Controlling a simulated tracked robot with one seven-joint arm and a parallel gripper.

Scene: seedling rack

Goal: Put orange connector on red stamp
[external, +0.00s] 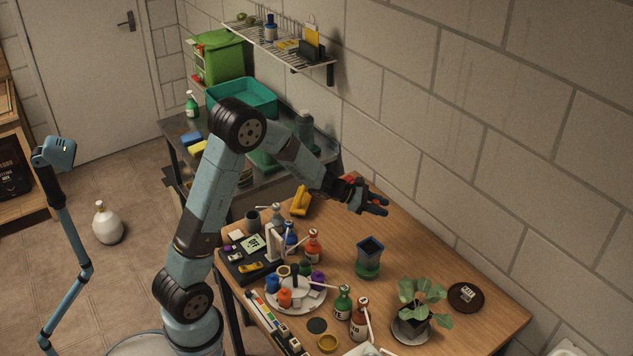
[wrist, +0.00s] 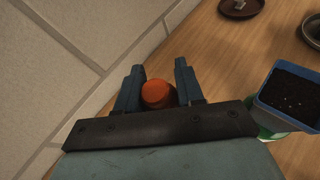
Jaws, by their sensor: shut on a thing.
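My gripper (external: 377,202) is above the back part of the table near the block wall. In the wrist view my gripper (wrist: 160,88) is shut on the orange connector (wrist: 157,94), whose rounded orange top shows between the two blue fingers. A little orange also shows between the fingers in the external view. The connector's lower part is hidden by the gripper. I cannot make out a red stamp for sure in either view. Another small orange piece (external: 284,298) stands on the round pale tray (external: 310,302) among blue and purple pieces.
A blue pot with a green base (external: 369,258) stands below and in front of my gripper. A leafy plant (external: 422,296) and a dark saucer (external: 462,304) are at the right. Several bottles crowd the left and front. The wooden table (external: 415,253) is bare near the wall.

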